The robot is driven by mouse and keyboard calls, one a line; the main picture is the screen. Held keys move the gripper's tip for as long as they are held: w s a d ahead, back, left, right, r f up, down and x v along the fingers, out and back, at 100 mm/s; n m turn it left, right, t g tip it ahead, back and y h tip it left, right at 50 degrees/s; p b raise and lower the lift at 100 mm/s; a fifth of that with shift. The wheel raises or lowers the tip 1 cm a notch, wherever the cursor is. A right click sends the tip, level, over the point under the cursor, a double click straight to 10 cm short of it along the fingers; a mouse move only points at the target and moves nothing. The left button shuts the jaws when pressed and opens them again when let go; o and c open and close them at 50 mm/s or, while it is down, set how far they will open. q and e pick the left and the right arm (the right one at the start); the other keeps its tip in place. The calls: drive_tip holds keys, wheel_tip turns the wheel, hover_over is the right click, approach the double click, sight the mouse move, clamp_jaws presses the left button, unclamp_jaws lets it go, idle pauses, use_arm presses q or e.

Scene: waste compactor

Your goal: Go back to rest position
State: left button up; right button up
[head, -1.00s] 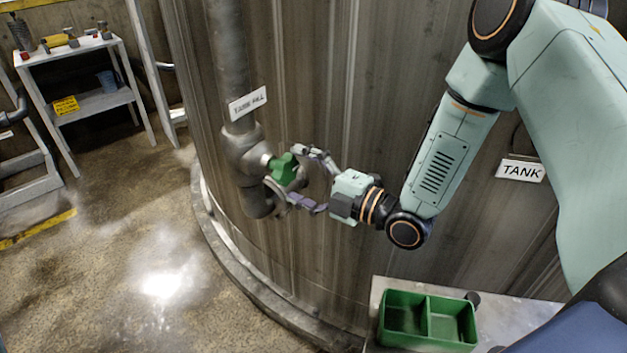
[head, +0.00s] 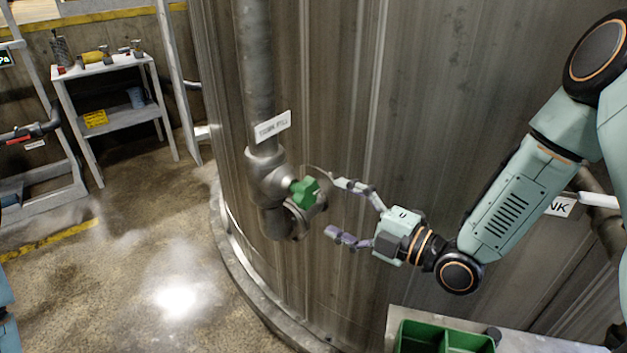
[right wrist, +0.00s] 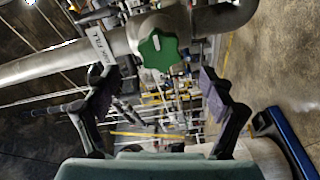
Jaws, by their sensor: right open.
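My right gripper (head: 341,210) is open and empty in the head view, a little to the right of the green valve handle (head: 305,192) and apart from it. The handle sits on the grey pipe (head: 258,90) that runs down the tank wall. In the right wrist view the open fingers of my right gripper (right wrist: 160,92) stand on both sides, with the green handle (right wrist: 158,50) beyond and between them. My left gripper does not show; only a bit of teal at the left edge of the head view may be my left arm.
The large ribbed tank (head: 420,110) fills the middle and right. A green divided bin (head: 445,338) stands on a ledge at the bottom right. A white shelf cart (head: 120,115) with small items stands at the far left. The floor (head: 150,250) between is open.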

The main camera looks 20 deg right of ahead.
sight(311, 195)
drive_tip(key=shift+x, duration=3.75)
drive_tip(key=shift+d, duration=0.1)
